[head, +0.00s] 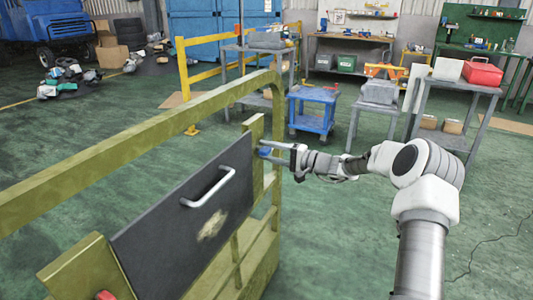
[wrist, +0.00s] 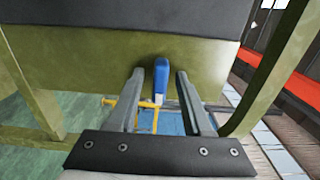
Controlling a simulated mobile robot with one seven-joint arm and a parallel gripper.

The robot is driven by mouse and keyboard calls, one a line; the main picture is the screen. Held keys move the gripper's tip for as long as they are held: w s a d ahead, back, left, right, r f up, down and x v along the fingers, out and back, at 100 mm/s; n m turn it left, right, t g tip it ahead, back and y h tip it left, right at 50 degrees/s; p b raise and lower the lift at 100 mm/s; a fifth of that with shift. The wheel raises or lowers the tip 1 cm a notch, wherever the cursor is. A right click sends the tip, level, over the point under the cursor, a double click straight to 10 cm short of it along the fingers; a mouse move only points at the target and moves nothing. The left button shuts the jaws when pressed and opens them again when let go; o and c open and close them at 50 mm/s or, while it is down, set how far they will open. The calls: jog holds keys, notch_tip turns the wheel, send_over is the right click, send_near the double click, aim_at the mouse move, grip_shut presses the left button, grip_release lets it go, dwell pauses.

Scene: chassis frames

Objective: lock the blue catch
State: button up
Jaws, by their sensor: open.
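The blue catch (wrist: 161,78) is a small blue lever on the olive-green frame, beside the edge of the dark panel (head: 185,220). In the wrist view it stands out upright between the tips of my gripper (wrist: 160,78). The head view also shows the blue catch (head: 264,151) at the panel's right edge, with my gripper (head: 274,154) right at it. The fingers are open, one on each side of the catch, with a gap visible on both sides. I cannot tell how deep the catch sits between them.
The olive-green frame (head: 120,150) runs along the left, with a white handle (head: 208,188) on the panel. A red catch (head: 105,295) sits at the panel's lower left. A blue cart (head: 312,108) and grey tables stand behind.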

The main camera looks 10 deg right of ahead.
jog(key=shift+w+a, duration=0.2)
jog(key=shift+a, duration=0.05)
grip_shut()
